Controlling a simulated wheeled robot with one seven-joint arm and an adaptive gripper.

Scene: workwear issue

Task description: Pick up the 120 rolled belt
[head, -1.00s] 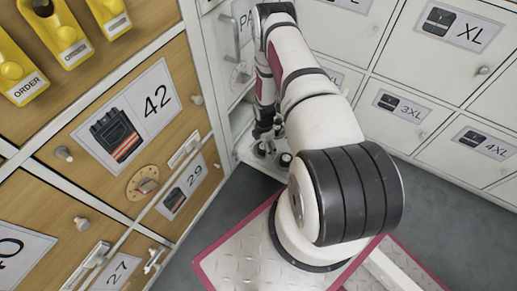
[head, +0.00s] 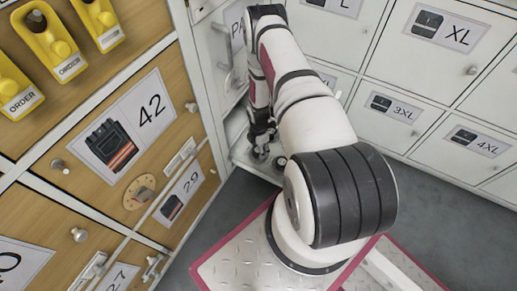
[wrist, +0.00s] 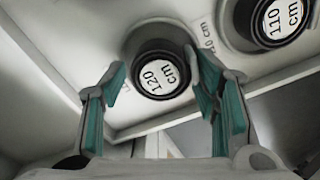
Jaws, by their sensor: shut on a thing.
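The 120 rolled belt (wrist: 160,73), a dark coil with a white "120 cm" label on its end, sits at a pale shelf in the wrist view. My gripper (wrist: 162,92) has its two teal-padded fingers on either side of the belt, shut on it. The left finger's contact is hard to make out. In the head view my gripper (head: 262,142) reaches down to the low white shelf in the corner, where the belt is small and mostly hidden by the fingers.
A second rolled belt, labelled 110 cm (wrist: 279,19), sits to the right of the 120 belt. Wooden drawers (head: 125,130) stand at the left, white lockers (head: 400,85) at the back right. A pink-edged metal plate (head: 235,262) lies below my arm.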

